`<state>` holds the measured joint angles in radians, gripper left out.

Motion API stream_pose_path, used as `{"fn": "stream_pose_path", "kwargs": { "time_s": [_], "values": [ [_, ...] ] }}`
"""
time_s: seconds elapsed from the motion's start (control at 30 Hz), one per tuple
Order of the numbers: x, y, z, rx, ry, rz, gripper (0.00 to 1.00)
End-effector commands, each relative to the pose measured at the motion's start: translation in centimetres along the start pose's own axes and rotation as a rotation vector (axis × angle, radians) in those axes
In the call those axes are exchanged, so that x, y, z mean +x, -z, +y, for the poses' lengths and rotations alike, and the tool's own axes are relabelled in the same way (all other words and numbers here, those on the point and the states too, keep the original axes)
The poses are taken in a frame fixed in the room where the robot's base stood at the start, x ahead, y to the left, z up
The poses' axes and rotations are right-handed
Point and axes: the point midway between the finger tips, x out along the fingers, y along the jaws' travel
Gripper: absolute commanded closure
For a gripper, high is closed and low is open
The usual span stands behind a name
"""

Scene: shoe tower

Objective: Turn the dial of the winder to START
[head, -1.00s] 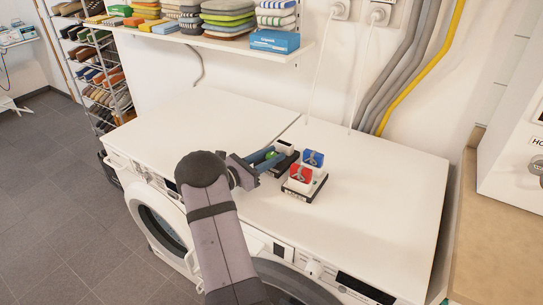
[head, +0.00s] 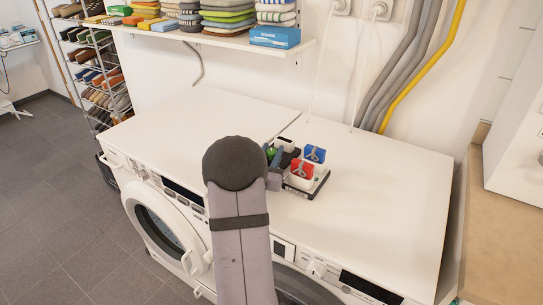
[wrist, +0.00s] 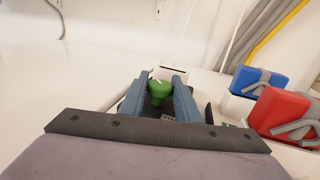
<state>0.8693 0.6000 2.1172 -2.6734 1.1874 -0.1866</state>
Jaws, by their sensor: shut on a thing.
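A small dark device (head: 284,145) with a white panel and a green knob (head: 269,152) stands on the white machine top; it appears to be the winder. In the wrist view, the rounded green knob (wrist: 159,88) sits between the blue fingers of my gripper (wrist: 160,80), which are shut on it. The white panel (wrist: 176,71) shows just beyond the fingers. In the head view my gripper (head: 273,168) is mostly hidden behind my arm.
Right of the device, a blue block (head: 315,153) and a red block (head: 301,169) with grey bands stand close by on a black-and-white base (head: 319,185). The machine top (head: 390,190) is clear farther right. A shelf (head: 215,40) with folded cloths hangs behind.

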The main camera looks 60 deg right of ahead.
Motion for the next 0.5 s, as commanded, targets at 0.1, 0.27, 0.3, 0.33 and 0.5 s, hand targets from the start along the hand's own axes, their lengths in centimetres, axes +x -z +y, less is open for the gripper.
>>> {"fn": "stream_pose_path", "kwargs": {
  "time_s": [0.1,0.27,0.3,0.33,0.5],
  "values": [
    [-0.04,0.13,-0.08,0.0,-0.009,0.003,0.93],
    [-0.03,0.08,-0.05,-0.001,-0.011,0.003,0.93],
    [-0.03,0.07,-0.05,-0.001,-0.011,0.003,0.93],
    [-0.03,0.08,-0.05,-0.001,-0.01,0.003,0.93],
    [-0.01,0.06,-0.05,-0.001,-0.01,0.002,0.54]
  ]
}}
